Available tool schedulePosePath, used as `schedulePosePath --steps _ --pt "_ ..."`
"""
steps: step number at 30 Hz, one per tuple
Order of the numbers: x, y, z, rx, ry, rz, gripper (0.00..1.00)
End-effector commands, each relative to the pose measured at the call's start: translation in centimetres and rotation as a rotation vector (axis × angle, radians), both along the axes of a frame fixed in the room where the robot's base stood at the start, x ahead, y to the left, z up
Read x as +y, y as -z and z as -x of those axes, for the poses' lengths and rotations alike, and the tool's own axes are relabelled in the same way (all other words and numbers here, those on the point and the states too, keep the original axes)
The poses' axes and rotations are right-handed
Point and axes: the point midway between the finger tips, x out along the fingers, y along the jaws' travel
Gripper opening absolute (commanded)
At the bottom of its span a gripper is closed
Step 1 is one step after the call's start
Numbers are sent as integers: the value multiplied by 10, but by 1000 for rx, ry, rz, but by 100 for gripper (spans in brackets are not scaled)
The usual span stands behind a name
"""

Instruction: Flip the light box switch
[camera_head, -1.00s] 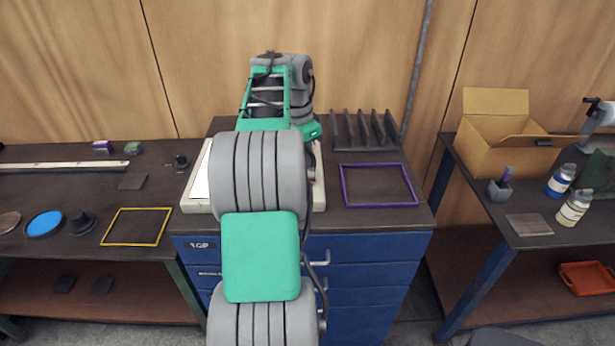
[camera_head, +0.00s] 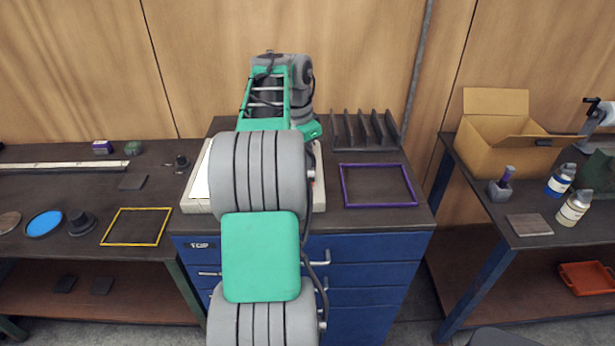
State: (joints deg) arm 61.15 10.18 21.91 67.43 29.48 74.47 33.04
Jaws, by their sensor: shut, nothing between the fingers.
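The light box (camera_head: 196,206) lies on top of the blue drawer cabinet, with a cream frame and a bright white panel showing at its left. My arm covers its middle. A strip of its right side shows just right of the arm, with a small reddish spot that may be the switch; I cannot tell which way it is set. My gripper is hidden behind my own arm links, so its distance from the switch and any contact do not show.
A purple frame (camera_head: 344,185) lies right of the light box, with a dark slotted rack (camera_head: 364,130) behind it. A yellow frame (camera_head: 104,232) lies on the left bench. A cardboard box (camera_head: 492,150) and bottles stand on the right bench.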

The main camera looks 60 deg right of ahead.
Motion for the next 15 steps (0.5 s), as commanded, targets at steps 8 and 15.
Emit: schedulePosePath --steps 8,15 --pt "0 3 0 0 0 0 0" --pt "0 6 0 0 0 0 0"
